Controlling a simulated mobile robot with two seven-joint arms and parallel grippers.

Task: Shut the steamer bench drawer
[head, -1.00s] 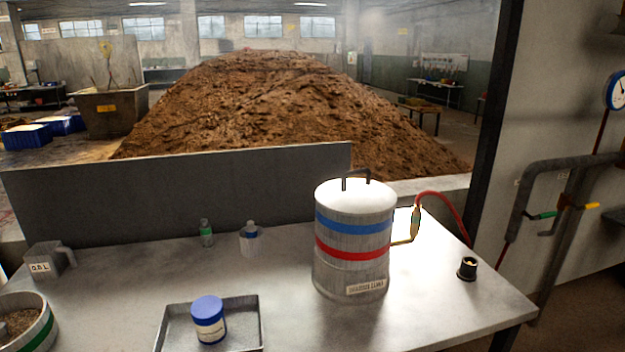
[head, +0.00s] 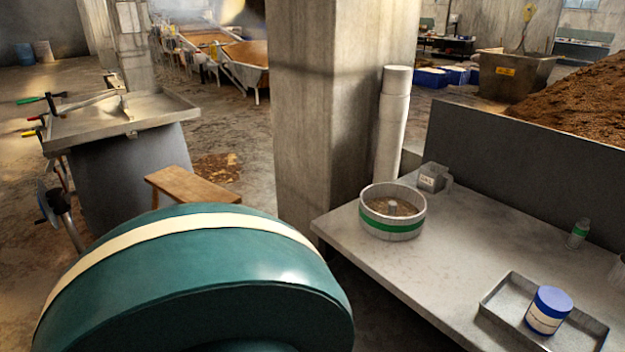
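No drawer shows in the head view. A grey-topped bench (head: 443,268) stands at the right, seen from above. Its front face below the top edge is dark and mostly out of view, so I cannot tell the drawer's state. The large striped metal canister seen earlier on this bench is out of view now, apart from possibly a sliver at the right edge. Neither of my grippers is in view.
A concrete pillar (head: 335,130) stands behind. A wooden stool (head: 196,190) and a metal-topped stand (head: 120,120) are left.

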